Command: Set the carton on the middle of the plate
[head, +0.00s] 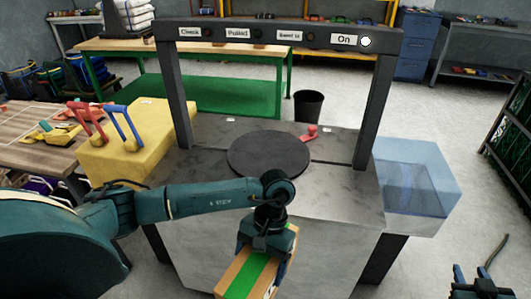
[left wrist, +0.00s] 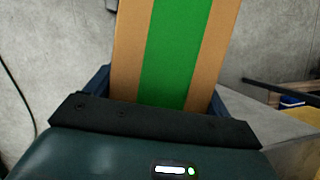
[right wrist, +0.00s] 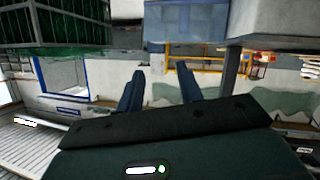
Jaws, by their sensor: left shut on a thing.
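The plate (head: 268,153) is a dark round disc on the grey machine table, under the frame. It looks empty. The carton (head: 238,279) is brown with a green stripe and sits low in the head view, in front of the table's near edge. My left gripper (head: 264,262) is shut on the carton, with a finger on each side. The carton (left wrist: 178,50) also fills the upper middle of the left wrist view, between the fingers. My right gripper (right wrist: 160,88) is open and empty, its fingers apart. Part of it shows at the bottom right of the head view (head: 480,285).
A dark frame with a label bar (head: 275,34) stands over the table, its posts at either side of the plate. A red handle (head: 309,133) lies behind the plate. A yellow block (head: 140,150) with levers is at left, a translucent blue box (head: 420,180) at right.

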